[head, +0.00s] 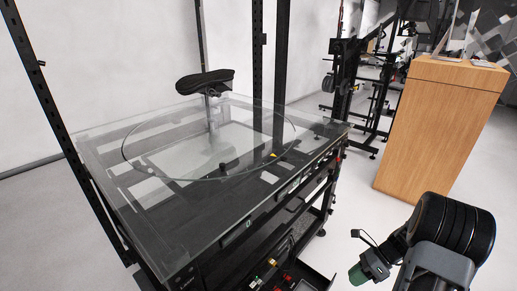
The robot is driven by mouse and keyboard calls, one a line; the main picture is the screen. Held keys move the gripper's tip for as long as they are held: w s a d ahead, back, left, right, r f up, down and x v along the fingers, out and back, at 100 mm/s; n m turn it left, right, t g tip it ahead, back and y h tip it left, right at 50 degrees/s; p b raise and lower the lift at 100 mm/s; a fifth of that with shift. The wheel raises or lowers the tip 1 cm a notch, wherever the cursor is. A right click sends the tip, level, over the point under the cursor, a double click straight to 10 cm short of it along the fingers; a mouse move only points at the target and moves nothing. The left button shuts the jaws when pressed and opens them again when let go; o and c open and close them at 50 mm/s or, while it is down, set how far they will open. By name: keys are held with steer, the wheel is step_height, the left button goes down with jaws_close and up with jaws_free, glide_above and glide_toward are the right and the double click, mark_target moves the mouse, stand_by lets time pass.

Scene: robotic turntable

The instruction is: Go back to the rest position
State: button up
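My arm shows at the lower right, with a large black ribbed joint (453,228) and a grey link below it. The arm's end, my gripper (362,272), hangs low in front of the turntable table, over the floor. It has a grey body and a dark green part at its tip. I cannot make out separate fingers, so open or shut cannot be told. No object shows in it. The gripper is to the right of the table and apart from it.
A glass-topped table (108,150) with a round turntable disc (140,150) stands at centre left, inside black posts. A black object (205,82) sits raised on a stand there. A wooden cabinet (430,130) stands at right. Pale floor (350,215) is clear between them.

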steer(key=s+a+r+n+t+h+p, duration=0.1)
steer(key=a+r+n+p, duration=0.4)
steer(key=r, duration=0.8)
steer(key=s+a+r+n+t+h+p, duration=0.2)
steer(key=s+a+r+n+h+p, duration=0.2)
steer(key=r+n+p, duration=0.3)
steer(key=s+a+r+n+t+h+p, duration=0.2)
steer(key=a+r+n+h+p, duration=0.2)
steer(key=r+n, duration=0.8)
step_height(320, 180, up, 7)
steer(key=shift+s+a+r+n+p, duration=0.15)
steer(key=shift+a+n+p, duration=0.15)
steer(key=shift+a+p, duration=0.6)
